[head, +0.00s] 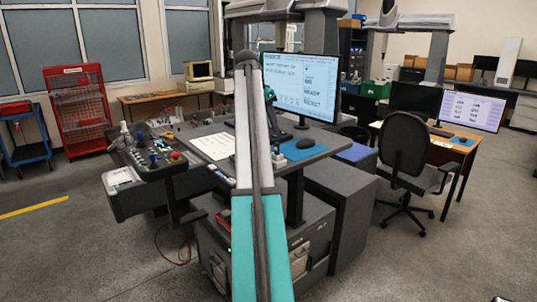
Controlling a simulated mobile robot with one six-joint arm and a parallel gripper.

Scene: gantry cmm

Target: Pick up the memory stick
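I cannot make out the memory stick in the head view; it is too small or hidden. The grey desk (318,148) in the middle carries several small items. My arm rises through the middle of the picture and covers part of this desk. Its far end bends down behind the upright link, where my gripper (276,134) shows small and dark above the desk. Its fingers are too small and partly hidden, so I cannot tell whether they are open or hold anything.
A large monitor (301,84) stands at the desk's back, with a blue mouse mat (304,148) before it. White paper (212,146) lies left of my arm. A control console (160,158) adjoins at left. A black office chair (406,150) stands right. Floor at left front is clear.

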